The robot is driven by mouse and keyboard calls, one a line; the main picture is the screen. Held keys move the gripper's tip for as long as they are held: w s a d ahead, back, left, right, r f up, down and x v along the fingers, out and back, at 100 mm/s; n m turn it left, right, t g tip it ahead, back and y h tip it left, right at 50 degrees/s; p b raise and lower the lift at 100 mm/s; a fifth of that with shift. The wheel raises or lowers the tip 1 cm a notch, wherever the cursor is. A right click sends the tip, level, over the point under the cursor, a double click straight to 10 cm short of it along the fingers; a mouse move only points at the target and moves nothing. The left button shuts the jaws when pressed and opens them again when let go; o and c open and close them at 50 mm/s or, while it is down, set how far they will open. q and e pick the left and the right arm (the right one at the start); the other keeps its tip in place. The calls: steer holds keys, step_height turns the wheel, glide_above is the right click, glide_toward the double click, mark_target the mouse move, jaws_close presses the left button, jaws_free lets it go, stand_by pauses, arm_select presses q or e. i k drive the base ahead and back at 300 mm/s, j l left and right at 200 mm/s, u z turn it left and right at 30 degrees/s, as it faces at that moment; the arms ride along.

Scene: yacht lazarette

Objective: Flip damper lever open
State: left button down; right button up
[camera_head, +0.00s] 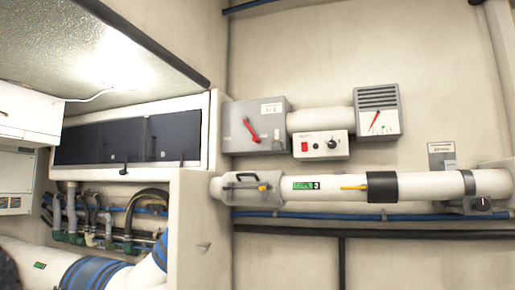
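A red lever (251,130) is on the front of a grey box (270,108) on the back wall. It slants from upper left to lower right. A thin yellow lever (353,187) lies about level on a white pipe (420,186) below, left of a black band. I cannot tell which of these two is the damper lever. Neither gripper is in view.
A white unit with a red switch (305,146) and black knob and a gauge box (376,97) sit right of the grey box. A clear housing with a handle (247,188) is on the pipe. A cabinet with dark doors (130,140) stands left. Blue-banded white tubing (120,273) fills the lower left.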

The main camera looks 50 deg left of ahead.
mark_target(244, 120)
steer(key=u, duration=1.65)
steer(key=i+j+u, duration=0.1)
steer(key=i+j, duration=0.25)
steer(key=i, duration=0.15)
steer(key=i+j+u, duration=0.1)
steer(key=i+j, duration=0.2)
steer(key=i, duration=0.2)
